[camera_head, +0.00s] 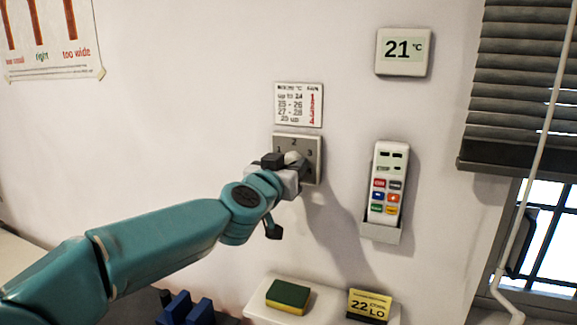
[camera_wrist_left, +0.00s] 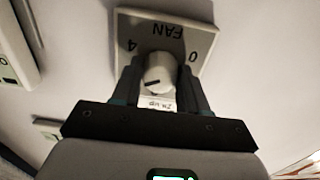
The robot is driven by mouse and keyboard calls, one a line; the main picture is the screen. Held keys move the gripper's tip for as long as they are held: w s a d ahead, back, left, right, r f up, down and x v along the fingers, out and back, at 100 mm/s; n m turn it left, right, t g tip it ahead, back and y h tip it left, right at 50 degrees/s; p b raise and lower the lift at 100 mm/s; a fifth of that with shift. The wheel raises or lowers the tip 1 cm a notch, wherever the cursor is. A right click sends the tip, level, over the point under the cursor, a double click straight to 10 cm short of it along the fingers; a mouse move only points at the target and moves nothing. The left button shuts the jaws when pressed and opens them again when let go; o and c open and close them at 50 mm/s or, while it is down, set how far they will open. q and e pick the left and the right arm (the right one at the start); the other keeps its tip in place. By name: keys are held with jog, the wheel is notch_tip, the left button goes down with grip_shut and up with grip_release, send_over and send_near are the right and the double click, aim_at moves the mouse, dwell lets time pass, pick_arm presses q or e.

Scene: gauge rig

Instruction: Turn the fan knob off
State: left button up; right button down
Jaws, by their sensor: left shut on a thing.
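The fan knob (camera_wrist_left: 160,66) is a pale round knob on a grey wall plate (camera_head: 311,146) with numbers round it. In the left wrist view the plate is upside down, with FAN, 4 and 0 legible. A dark mark on the knob lies toward the left of that view. My left gripper (camera_head: 290,162) is shut on the knob, one finger at each side of it. In the head view the gripper hides much of the knob and the plate's lower left.
A chart card (camera_head: 299,104) hangs just above the plate. A thermostat reading 21 °C (camera_head: 403,51) and a remote in a holder (camera_head: 385,190) are to the right. Below, a shelf (camera_head: 265,312) carries a sponge (camera_head: 288,296) and a yellow sign (camera_head: 369,304). Blinds (camera_head: 520,90) hang at far right.

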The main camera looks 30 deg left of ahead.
pick_arm(q)
jog(key=shift+n, duration=0.3)
dwell(0.4)
jog(key=shift+f+n+b, duration=0.1)
jog(key=shift+n+b, duration=3)
jog(key=shift+n, duration=14.5)
